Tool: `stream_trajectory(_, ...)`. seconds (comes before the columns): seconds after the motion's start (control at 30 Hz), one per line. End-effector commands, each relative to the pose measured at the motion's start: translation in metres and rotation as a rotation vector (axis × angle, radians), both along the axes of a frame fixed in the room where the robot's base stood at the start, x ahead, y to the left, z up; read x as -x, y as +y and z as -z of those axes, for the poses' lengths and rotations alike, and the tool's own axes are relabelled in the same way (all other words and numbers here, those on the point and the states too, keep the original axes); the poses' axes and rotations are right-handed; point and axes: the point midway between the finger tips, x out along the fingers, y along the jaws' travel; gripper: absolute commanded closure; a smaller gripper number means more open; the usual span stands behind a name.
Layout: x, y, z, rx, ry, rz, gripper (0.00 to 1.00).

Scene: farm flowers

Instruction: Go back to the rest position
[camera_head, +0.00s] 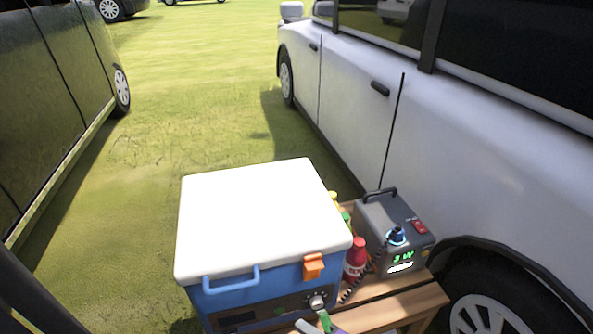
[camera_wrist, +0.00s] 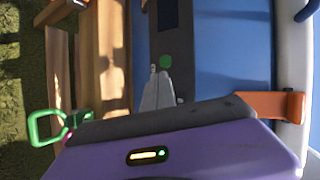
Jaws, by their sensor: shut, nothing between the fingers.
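My gripper (camera_wrist: 158,88) shows in the wrist view as grey fingers close together, with nothing seen between them. They are in front of the dark control panel (camera_wrist: 172,40) on the blue cooler box. The purple housing of my wrist fills the bottom of that view. In the head view only small grey, green and purple parts of my arm's end show at the bottom edge, by the front of the cooler box (camera_head: 232,302). The cooler's white lid (camera_head: 255,215) is shut, with an orange latch (camera_head: 313,267) at its front.
A wooden bench (camera_head: 395,312) carries a red-capped bottle (camera_head: 356,258) and a grey power box (camera_head: 393,213) with a lit display and a dark cable. A white vehicle (camera_head: 350,120) stands close at right, a dark one (camera_head: 50,90) at left. Grass between them is clear.

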Motion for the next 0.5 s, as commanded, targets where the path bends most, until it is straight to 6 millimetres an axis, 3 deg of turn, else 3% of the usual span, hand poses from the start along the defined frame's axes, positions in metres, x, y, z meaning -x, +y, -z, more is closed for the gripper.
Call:
stream_trajectory(0.13,0.006,-0.042,-0.013,0.213,-0.190,0.095,1.00)
stream_trajectory(0.27,0.027,-0.076,-0.025,0.388,-0.318,0.159,1.00)
stream_trajectory(0.5,0.100,-0.135,-0.065,0.749,-0.534,0.239,1.00)
